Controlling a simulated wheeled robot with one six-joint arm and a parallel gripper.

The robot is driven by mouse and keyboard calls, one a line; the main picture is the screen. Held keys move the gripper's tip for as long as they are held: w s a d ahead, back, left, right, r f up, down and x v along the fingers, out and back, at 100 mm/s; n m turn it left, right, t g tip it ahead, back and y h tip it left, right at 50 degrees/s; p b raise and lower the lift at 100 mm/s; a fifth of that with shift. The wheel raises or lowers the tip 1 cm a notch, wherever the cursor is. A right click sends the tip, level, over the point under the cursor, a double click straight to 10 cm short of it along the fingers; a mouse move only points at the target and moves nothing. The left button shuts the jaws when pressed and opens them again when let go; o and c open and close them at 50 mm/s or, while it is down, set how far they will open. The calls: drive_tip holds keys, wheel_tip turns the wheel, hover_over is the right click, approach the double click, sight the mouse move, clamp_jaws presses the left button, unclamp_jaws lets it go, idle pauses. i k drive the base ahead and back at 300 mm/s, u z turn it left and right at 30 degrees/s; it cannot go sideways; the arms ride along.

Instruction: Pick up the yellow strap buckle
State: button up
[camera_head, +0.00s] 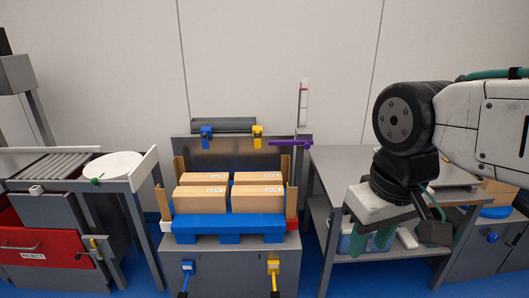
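A second yellow fitting (257,131) sits on the dark bar behind the boxes, so I cannot tell for certain which is the strap buckle. A blue buckle (188,267) is to the left of the front yellow one, and a blue fitting (206,130) is to the left of the rear one. My gripper (374,236) hangs at the right, in front of the grey table and apart from both yellow pieces. Its finger opening is unclear.
Several cardboard boxes (201,199) stand on a blue pallet (228,226) on the grey stand (234,257), between brown corner posts. A purple lever (288,142) projects at the back right. A roller conveyor (55,166) is at left, a grey table (338,160) at right.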

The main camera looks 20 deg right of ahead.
sight(257, 141)
drive_tip(key=u, duration=0.45)
drive_tip(key=i, duration=1.45)
drive_tip(key=z, duration=0.55)
drive_tip(key=i, duration=0.7)
drive_tip(key=z, duration=0.45)
